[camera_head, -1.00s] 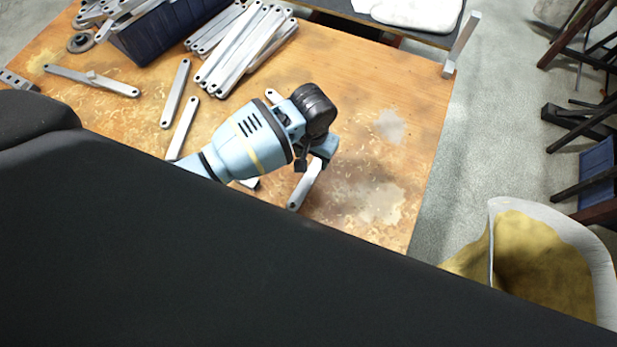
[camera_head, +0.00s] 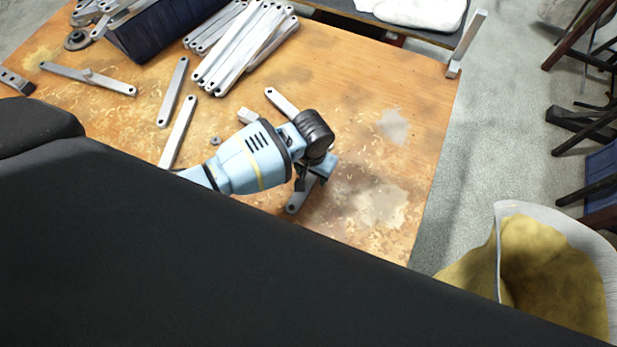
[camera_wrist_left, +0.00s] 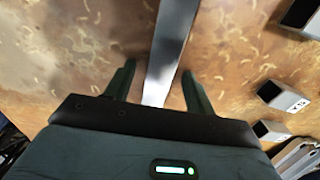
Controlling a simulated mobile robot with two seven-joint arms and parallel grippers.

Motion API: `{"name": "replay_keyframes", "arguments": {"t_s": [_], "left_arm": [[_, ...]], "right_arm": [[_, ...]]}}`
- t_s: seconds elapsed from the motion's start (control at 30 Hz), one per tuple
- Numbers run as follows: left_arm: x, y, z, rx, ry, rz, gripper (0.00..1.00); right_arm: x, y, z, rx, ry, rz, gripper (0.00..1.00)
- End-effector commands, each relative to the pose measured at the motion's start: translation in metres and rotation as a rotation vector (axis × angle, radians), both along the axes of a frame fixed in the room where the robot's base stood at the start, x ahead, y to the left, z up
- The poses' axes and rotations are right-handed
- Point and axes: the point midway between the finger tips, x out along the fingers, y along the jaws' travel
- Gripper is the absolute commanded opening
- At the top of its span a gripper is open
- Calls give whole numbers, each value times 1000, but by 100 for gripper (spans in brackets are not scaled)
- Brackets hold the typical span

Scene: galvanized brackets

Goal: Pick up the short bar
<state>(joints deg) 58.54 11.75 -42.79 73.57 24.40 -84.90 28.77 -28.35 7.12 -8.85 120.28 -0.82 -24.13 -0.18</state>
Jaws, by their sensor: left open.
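My left gripper (camera_head: 316,178) is over the right part of the wooden table, jaws open. In the left wrist view, a grey bar (camera_wrist_left: 172,48) runs from the top edge down between the two open fingers of the left gripper (camera_wrist_left: 160,82), with free space on both sides. I cannot tell whether the fingers are down around it or still above it. Its full length is hidden, so I cannot confirm that it is the short bar. My right gripper is not in view.
Another bar (camera_head: 281,101) lies just behind my left wrist, near a small square-ended piece (camera_head: 247,116). Loose bars (camera_head: 173,92) lie to the left. A stack of bars (camera_head: 243,48) and a dark blue bin (camera_head: 165,30) stand at the back. The table's right side is clear.

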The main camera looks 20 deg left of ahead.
Motion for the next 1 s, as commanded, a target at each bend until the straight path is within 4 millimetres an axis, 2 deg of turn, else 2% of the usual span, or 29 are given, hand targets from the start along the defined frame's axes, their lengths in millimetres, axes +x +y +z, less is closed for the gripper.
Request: {"name": "replay_keyframes", "arguments": {"t_s": [0.1, 0.5, 0.83, 1.0], "left_arm": [[0, 0, 1, 0, -1, 0, 53], [0, 0, 1, 0, -1, 0, 1], [1, 0, 4, -1, -2, 0, 0], [1, 0, 17, -1, -4, 0, 0]], "right_arm": [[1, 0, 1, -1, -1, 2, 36], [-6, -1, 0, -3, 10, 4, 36], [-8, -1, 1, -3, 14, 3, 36], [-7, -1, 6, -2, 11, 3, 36]]}}
